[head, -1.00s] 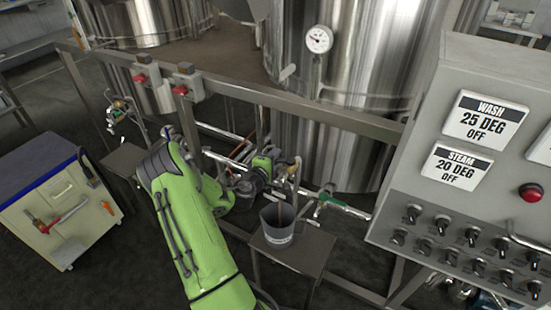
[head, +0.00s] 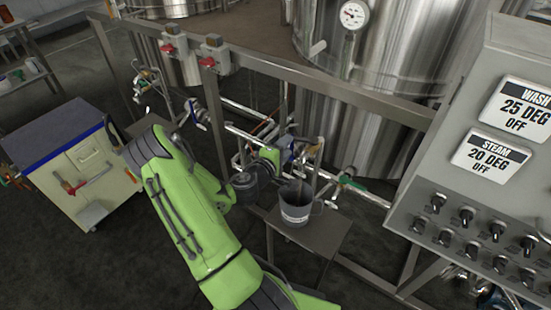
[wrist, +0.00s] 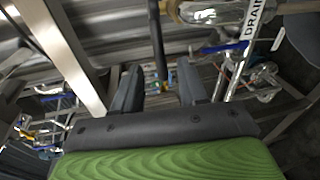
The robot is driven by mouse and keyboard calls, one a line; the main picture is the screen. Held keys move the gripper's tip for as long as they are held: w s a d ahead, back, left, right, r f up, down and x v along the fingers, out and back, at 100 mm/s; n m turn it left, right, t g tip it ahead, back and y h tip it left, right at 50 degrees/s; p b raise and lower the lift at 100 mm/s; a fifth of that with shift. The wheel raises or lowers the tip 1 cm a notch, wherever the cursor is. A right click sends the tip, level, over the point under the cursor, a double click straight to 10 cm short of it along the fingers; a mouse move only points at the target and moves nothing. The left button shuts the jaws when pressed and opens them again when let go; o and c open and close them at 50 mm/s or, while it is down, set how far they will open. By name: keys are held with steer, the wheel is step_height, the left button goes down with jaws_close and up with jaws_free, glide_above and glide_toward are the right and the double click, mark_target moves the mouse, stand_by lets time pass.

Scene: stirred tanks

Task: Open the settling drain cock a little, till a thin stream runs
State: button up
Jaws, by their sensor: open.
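In the wrist view a white tag reading DRAIN (wrist: 254,20) hangs at the upper right, beside a brass and clear fitting (wrist: 205,12). My gripper (wrist: 160,80) is open, with its two dark fingers apart. A thin dark bar (wrist: 157,45) runs down into the gap between the fingers; I cannot tell whether it is the cock's lever or whether anything touches it. A blue handle (wrist: 222,47) lies right of the fingers. In the head view my green wrist (head: 268,158) is at the pipework and hides part of it; the fingertips are unclear. No stream can be made out.
A grey jug (head: 296,206) stands on a small stand (head: 322,240) below the pipework. A green-handled valve (head: 352,182) is to its right. A frame rail (head: 330,88) crosses before the steel tanks. The control panel (head: 470,190) is at right, a cabinet (head: 75,160) at left.

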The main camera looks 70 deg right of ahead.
steer(key=p+v, duration=0.5)
steer(key=v, duration=0.2)
steer(key=shift+a+r, duration=0.15)
steer(key=shift+a, duration=0.1)
